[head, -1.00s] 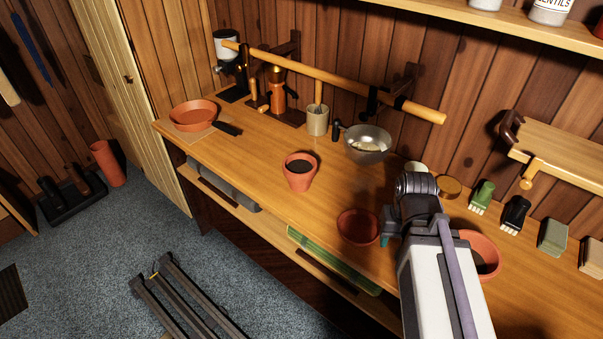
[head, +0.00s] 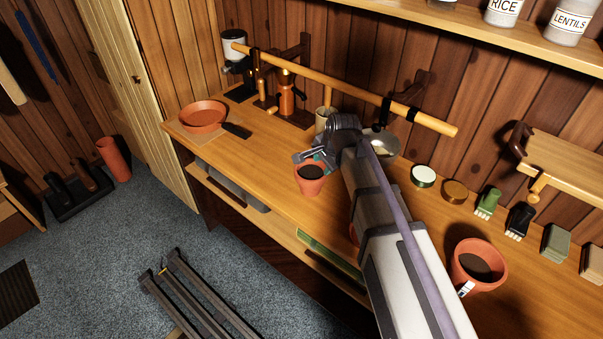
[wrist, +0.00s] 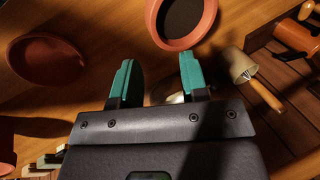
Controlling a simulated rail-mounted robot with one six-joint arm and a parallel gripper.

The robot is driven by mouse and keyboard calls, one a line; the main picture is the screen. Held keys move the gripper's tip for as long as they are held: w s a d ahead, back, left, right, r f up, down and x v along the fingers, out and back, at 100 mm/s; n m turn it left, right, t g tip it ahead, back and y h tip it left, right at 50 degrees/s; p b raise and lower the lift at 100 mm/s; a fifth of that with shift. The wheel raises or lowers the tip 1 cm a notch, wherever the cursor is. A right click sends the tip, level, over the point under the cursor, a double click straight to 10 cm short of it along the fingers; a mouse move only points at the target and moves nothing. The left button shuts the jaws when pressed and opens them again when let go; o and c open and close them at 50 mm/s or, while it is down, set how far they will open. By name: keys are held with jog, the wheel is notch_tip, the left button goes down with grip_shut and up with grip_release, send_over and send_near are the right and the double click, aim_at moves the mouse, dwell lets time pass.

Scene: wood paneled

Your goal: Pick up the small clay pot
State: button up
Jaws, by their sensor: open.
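The small clay pot (head: 311,187), terracotta with dark soil inside, stands upright on the wooden bench near its front edge. In the wrist view the pot (wrist: 204,32) is at the top, partly cut off by the frame, beyond the fingertips. My gripper (head: 318,157) is beside the pot's far rim in the head view, where it overlaps the rim a little. In the wrist view my gripper (wrist: 158,75) has its two teal fingers apart with nothing between them. I cannot tell whether a finger touches the pot.
A larger clay pot (head: 491,256) with a label stands at right. A shallow terracotta bowl (wrist: 45,58) is left in the wrist view. A beige cup (wrist: 238,64) and a metal bowl (head: 388,147) stand behind the pot. A wooden rail (head: 340,83) runs above the bench.

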aim_at(318, 179)
jog(key=shift+m, duration=0.9)
jog(key=b+x, duration=1)
jog(key=x, duration=0.1)
jog(key=shift+s+d+f+b, duration=0.1)
jog(key=shift+s+d+b, duration=0.1)
jog(key=shift+d+b, duration=0.1)
jog(key=shift+r, duration=0.3)
jog(key=shift+c, duration=0.3)
grip_shut()
